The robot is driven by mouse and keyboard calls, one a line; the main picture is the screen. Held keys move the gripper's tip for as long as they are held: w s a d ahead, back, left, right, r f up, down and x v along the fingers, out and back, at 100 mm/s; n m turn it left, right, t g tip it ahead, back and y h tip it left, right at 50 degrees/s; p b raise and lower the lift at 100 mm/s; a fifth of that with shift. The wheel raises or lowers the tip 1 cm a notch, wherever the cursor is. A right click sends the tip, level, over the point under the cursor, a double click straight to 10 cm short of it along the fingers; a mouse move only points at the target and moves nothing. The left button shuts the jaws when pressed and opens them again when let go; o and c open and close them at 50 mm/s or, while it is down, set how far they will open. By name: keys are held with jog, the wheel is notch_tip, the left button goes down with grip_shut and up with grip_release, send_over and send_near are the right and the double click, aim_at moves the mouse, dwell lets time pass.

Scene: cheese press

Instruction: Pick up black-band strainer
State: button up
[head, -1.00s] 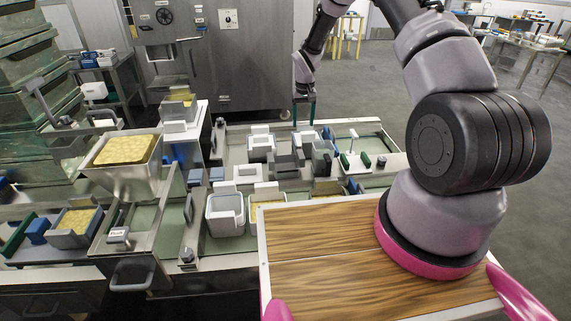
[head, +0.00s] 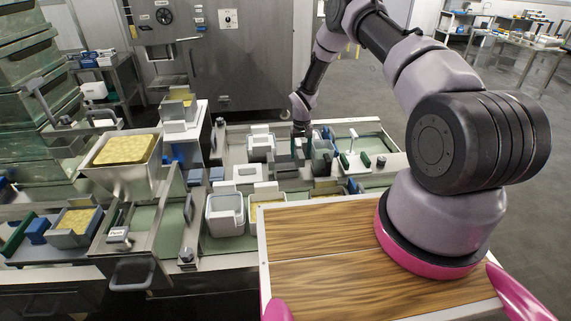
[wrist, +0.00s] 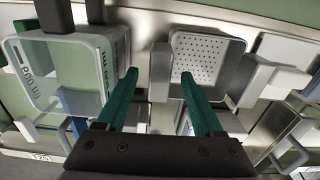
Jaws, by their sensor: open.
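My gripper (wrist: 158,73) is open, its two green fingers pointing down among the containers. In the wrist view, a pale strainer (wrist: 207,58) with a perforated bottom lies just right of the fingers. A light grey upright tab (wrist: 160,80) at its left side shows between the fingertips, with no clear grip on it. A pale open container (wrist: 32,68) with lettering stands to the left, with dark grey blocks (wrist: 62,15) at its far edge. I cannot make out a black band on either one. In the head view, my gripper (head: 301,148) is low over the back tray, partly hiding what is under it.
White tubs (head: 226,222) stand nearer. A hopper of yellow curd (head: 125,160) is at left. The wooden board (head: 330,245) in front is clear.

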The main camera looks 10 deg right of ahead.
jog(key=shift+w+f, duration=0.1)
jog(key=shift+f, duration=0.75)
grip_shut()
jog(key=shift+r, duration=0.1)
